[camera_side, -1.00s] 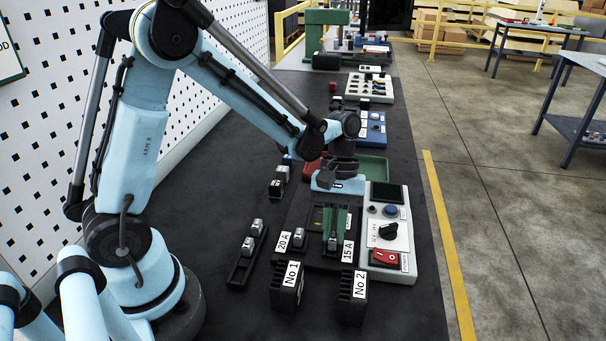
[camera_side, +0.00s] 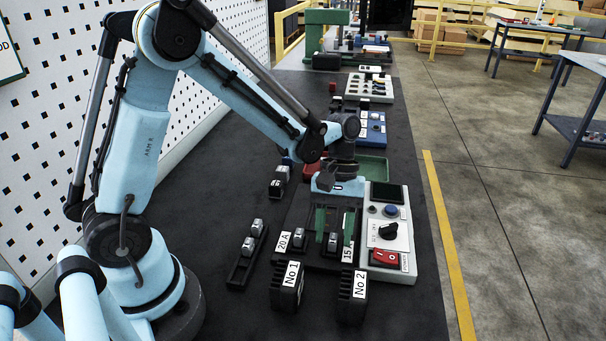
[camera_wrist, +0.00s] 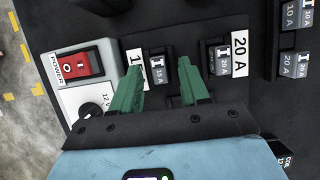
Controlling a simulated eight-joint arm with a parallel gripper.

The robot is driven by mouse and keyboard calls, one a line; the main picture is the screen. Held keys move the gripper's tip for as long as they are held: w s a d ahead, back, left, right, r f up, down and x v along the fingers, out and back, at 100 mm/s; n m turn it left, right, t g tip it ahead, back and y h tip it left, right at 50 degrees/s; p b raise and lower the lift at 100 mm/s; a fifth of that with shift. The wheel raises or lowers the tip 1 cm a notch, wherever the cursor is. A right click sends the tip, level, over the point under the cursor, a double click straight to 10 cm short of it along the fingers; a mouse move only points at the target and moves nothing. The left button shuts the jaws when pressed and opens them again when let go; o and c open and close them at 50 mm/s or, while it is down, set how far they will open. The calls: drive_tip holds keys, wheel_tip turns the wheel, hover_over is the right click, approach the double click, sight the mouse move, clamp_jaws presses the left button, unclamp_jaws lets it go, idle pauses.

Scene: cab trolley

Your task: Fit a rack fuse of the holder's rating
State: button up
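My gripper (camera_side: 335,232) has two green fingers spread apart over the black fuse board (camera_side: 318,262). It also shows in the wrist view (camera_wrist: 160,88), with nothing held between the fingertips. A grey fuse marked 15 A (camera_wrist: 158,68) is at the 15 A label, beyond and between the tips; it shows in the side view (camera_side: 333,242). A fuse marked 20 A (camera_wrist: 221,58) is at the 20 A label (camera_wrist: 239,54), right of the fingers. A black rack (camera_side: 240,268) at left carries two fuses, reading 10 A (camera_wrist: 289,12) and 20 A (camera_wrist: 288,66) in the wrist view. How deep the fuses sit is unclear.
A control panel (camera_side: 400,240) with a red power switch (camera_side: 386,258) adjoins the board on the right. Black blocks No.1 (camera_side: 286,286) and No.2 (camera_side: 352,296) stand in front. A green tray (camera_side: 372,167) is behind.

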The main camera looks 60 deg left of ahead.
drive_tip(key=shift+r, duration=0.1)
drive_tip(key=v, duration=1.1)
drive_tip(key=s+a+m+t+y, duration=0.1)
drive_tip(key=s+m+t+y, duration=0.2)
drive_tip(key=s+m+t, duration=0.4)
drive_tip(key=m+t, duration=0.2)
drive_tip(key=t, duration=0.1)
drive_tip(key=shift+s+a+r, duration=0.15)
drive_tip(key=shift+s+r, duration=0.05)
